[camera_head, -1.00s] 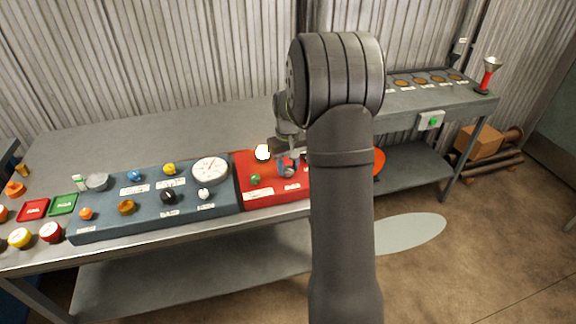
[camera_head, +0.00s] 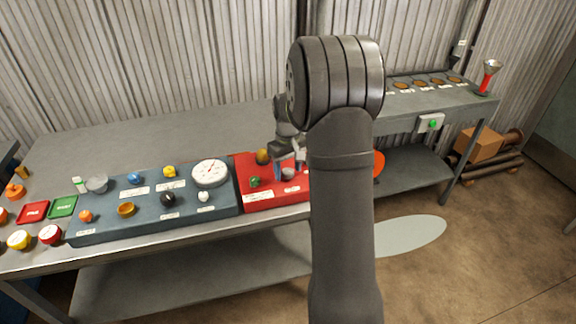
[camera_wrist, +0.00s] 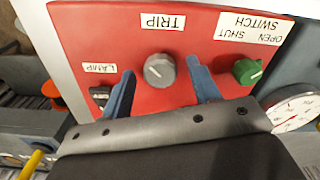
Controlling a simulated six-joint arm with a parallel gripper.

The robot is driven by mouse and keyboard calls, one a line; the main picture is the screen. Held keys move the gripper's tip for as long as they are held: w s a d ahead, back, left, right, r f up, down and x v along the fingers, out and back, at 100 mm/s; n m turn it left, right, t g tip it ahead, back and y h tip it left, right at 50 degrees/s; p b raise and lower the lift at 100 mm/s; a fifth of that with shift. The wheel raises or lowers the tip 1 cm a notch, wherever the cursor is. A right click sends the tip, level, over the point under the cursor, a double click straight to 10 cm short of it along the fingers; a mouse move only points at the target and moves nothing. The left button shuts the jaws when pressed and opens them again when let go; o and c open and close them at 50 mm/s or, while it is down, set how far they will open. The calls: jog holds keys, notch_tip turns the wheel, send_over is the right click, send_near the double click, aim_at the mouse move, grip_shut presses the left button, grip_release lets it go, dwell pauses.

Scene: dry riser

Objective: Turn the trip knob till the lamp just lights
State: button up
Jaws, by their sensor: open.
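The grey trip knob (camera_wrist: 160,70) stands on the red panel (camera_wrist: 85,25), below the upside-down TRIP label (camera_wrist: 162,22) in the wrist view. My gripper (camera_wrist: 160,68) is open, with one blue finger on each side of the knob. Gaps show between the fingers and the knob. In the head view, the knob (camera_head: 288,173) is partly covered by my gripper (camera_head: 289,166). An amber dome lamp (camera_head: 262,157) at the back left of the red panel is dull, not glowing. A LAMP label (camera_wrist: 98,68) lies left of the knob in the wrist view, beside a dark square part.
A green switch knob (camera_wrist: 247,71) sits close beside one finger. The blue panel (camera_head: 100,225) with a white dial gauge (camera_head: 210,172) and several knobs adjoins the red panel. The bench top (camera_head: 150,135) behind is clear.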

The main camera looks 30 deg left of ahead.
aim_at(288, 171)
notch_tip(288, 171, up, 18)
jog(key=shift+f, duration=0.25)
jog(key=shift+f, duration=0.15)
dwell(0.5)
notch_tip(288, 171, down, 17)
jog(key=shift+f, duration=0.1)
dwell(0.4)
jog(key=shift+f, duration=0.25)
jog(key=shift+r+m, duration=0.25)
jog(key=shift+m, duration=0.55)
notch_tip(288, 171, up, 16)
jog(key=m, duration=0.6)
jog(key=shift+m, duration=0.4)
dwell(1.4)
